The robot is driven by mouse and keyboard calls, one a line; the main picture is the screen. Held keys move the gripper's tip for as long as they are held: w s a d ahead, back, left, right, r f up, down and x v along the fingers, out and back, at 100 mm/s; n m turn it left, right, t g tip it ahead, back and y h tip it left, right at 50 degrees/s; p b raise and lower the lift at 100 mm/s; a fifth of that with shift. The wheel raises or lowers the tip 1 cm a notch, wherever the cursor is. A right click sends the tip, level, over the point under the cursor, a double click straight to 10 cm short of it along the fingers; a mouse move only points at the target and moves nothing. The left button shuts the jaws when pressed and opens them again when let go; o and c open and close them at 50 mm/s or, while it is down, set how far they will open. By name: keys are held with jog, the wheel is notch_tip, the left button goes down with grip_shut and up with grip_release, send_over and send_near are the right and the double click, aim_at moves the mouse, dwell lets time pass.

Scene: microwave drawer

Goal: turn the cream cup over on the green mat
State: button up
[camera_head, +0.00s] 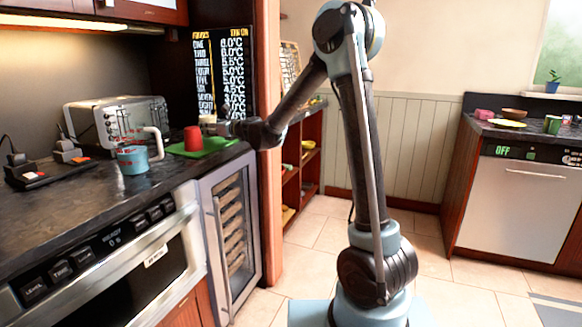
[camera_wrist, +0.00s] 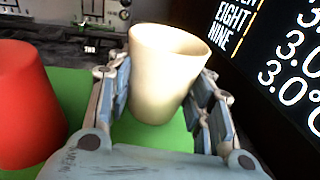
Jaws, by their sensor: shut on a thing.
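The cream cup (camera_wrist: 163,80) is between the two fingers of my gripper (camera_wrist: 158,95) in the wrist view. Its wider end faces up and its narrower end points down over the green mat (camera_wrist: 75,92). In the head view the cup (camera_head: 208,119) shows small at the tip of my gripper (camera_head: 216,127), near the far side of the mat (camera_head: 222,147). My gripper is shut on it. I cannot tell whether the cup's base touches the mat.
A red cup (camera_wrist: 24,105) stands on the mat, left of the cream cup, narrow end up. A blue mug (camera_head: 133,158), a toaster (camera_head: 118,122) and a power strip (camera_head: 45,175) are left on the dark counter. A black temperature board (camera_head: 222,70) stands close behind.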

notch_tip(320, 180, up, 8)
jog(key=shift+r, duration=0.2)
dwell(0.6)
jog(key=m, duration=0.5)
jog(key=shift+m, duration=0.3)
dwell(0.4)
jog(key=m+y, duration=0.1)
jog(key=m, duration=0.4)
jog(key=shift+m+g, duration=0.4)
jog(key=n, duration=0.5)
jog(key=shift+n+h, duration=0.3)
jog(key=shift+n, duration=0.1)
